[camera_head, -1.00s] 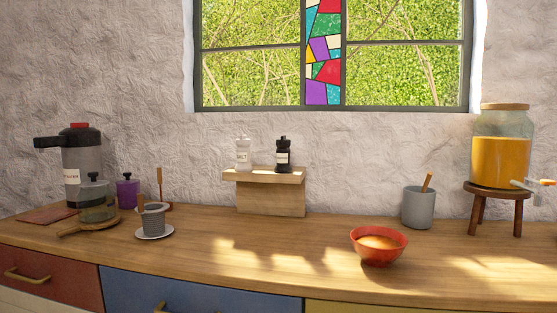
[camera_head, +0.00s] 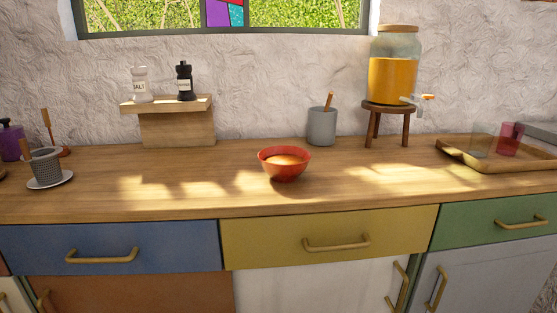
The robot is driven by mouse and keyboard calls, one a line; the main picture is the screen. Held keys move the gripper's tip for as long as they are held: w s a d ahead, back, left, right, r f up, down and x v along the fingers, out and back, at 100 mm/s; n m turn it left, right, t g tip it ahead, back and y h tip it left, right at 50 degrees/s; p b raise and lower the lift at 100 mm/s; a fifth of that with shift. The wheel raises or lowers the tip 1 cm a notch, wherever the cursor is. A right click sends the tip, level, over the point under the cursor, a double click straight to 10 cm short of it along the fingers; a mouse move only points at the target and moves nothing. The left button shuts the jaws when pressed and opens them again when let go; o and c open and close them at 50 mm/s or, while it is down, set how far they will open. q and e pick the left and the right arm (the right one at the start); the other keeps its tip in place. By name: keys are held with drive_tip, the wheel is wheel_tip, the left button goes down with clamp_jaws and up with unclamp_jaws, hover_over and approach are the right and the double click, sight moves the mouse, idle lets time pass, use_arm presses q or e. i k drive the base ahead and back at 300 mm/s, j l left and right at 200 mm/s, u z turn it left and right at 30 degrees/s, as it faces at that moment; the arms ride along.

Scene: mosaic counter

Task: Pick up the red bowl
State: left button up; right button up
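The red bowl (camera_head: 284,172) stands upright on the wooden counter (camera_head: 220,205), near the middle of the view and above the yellow drawer. It holds something orange-brown. Neither of my grippers shows in the head view, and nothing touches the bowl.
Behind the bowl stand a grey cup (camera_head: 321,127) with a wooden handle in it and a juice jar (camera_head: 392,80) on a stool (camera_head: 387,110). A tray (camera_head: 475,160) with glasses is at right. A shelf (camera_head: 165,106) holds shakers. A strainer cup (camera_head: 46,168) is at left. Counter around the bowl is clear.

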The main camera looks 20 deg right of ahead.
sight(284, 166)
drive_tip(key=l, duration=0.5)
drive_tip(key=k+l, duration=0.15)
drive_tip(key=l, duration=0.35)
drive_tip(key=l+u, duration=0.1)
drive_tip(key=l, duration=0.4)
